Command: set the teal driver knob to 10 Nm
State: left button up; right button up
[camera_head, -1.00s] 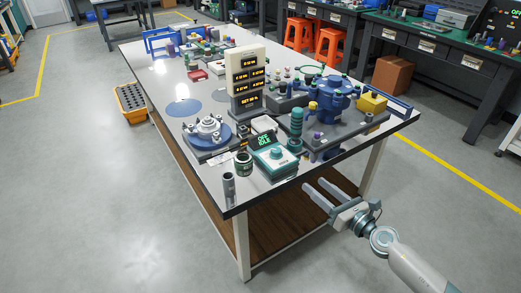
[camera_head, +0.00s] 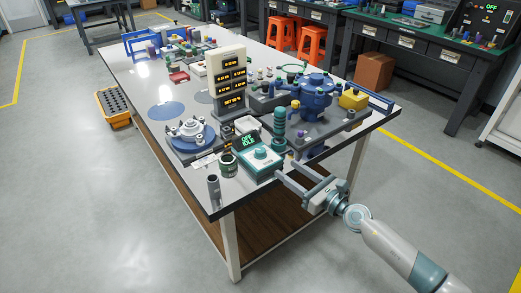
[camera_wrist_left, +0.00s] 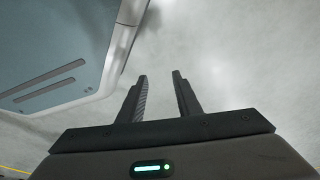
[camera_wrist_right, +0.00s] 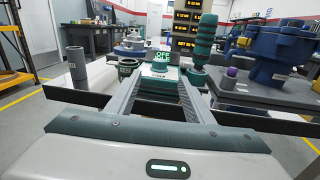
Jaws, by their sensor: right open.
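A white and teal box (camera_head: 260,166) with a round teal knob (camera_head: 262,153) sits at the table's near edge. Its small display (camera_head: 246,140) appears to read OFF and IDLE in green. A ribbed teal upright tool (camera_head: 279,128) stands just behind it. My right gripper (camera_head: 285,167) is open and empty, its fingertips close to the box's right side. In the right wrist view the knob (camera_wrist_right: 160,67) shows ahead, between the open fingers; contact cannot be told. My left gripper (camera_wrist_left: 159,75) is open and empty over bare floor, outside the head view.
A dark green cup (camera_head: 228,164) and a grey cylinder (camera_head: 213,190) stand left of the box. A blue round fixture (camera_head: 190,141) lies behind them. A tall display tower (camera_head: 229,75) and a blue pump-like device (camera_head: 315,95) stand farther back. The table's near edge (camera_head: 250,195) runs below my right fingers.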

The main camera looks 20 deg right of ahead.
aim_at(264, 154)
jog(key=x, duration=0.6)
jog(key=shift+w+a, duration=0.1)
jog(key=shift+w, duration=0.05)
jog(key=x, duration=0.6)
jog(key=shift+w+a, duration=0.15)
jog(key=shift+w, duration=0.05)
jog(key=shift+w+a+b, duration=0.2)
jog(key=shift+w+b, duration=0.15)
jog(key=shift+w, duration=0.1)
pick_arm(q)
jog(key=shift+d+r, duration=0.1)
jog(key=shift+r, duration=0.2)
pick_arm(e)
jog(key=shift+w, duration=0.1)
jog(key=c, duration=1)
pick_arm(q)
jog(key=shift+w, duration=0.15)
pick_arm(e)
jog(key=shift+c, duration=0.2)
pick_arm(q)
jog(key=shift+r, duration=0.1)
